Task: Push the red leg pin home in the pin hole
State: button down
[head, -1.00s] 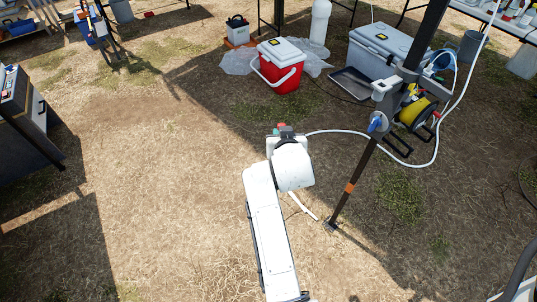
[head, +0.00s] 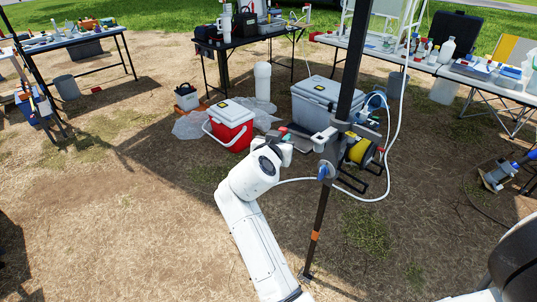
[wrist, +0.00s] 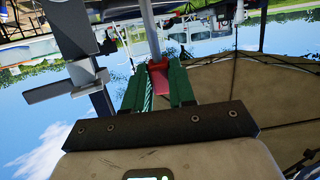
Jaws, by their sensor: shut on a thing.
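My gripper (wrist: 159,68) has green fingers shut on a red piece, which I take to be the red leg pin (wrist: 158,80). A pale rod runs up the picture from the red piece. In the head view my gripper end (head: 287,147) is mostly hidden by my white wrist, just left of the dark tent leg (head: 318,222). The leg stands upright with an orange band low down and grey brackets at mid height. In the wrist view a dark post with a grey bracket (wrist: 65,88) stands left of the fingers. I cannot make out the pin hole.
A yellow hose reel (head: 360,151) and a white hose hang on the leg's right. A red cooler (head: 230,132) and a grey cooler (head: 305,105) stand behind. Tables (head: 255,38) line the back. Dry ground at the left is free.

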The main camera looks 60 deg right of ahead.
jog(key=s+d+r+m+g+h+p, duration=0.1)
jog(key=s+d+r+m+g, duration=0.1)
jog(key=r, duration=0.5)
jog(key=s+d+r+m+g+h+p, duration=0.1)
jog(key=s+r+m+g+h, duration=0.1)
jog(key=s+r+g, duration=0.4)
jog(key=shift+s+d+r+m, duration=0.2)
jog(key=shift+d+r+m, duration=0.15)
jog(key=shift+r+m, duration=0.6)
jog(key=shift+f, duration=0.1)
notch_tip(320, 180, down, 6)
jog(key=b, duration=0.6)
jog(key=shift+r, duration=0.2)
jog(key=shift+b, duration=1.15)
dwell(0.6)
jog(key=shift+f+b, duration=2.8)
jog(key=shift+b, duration=0.05)
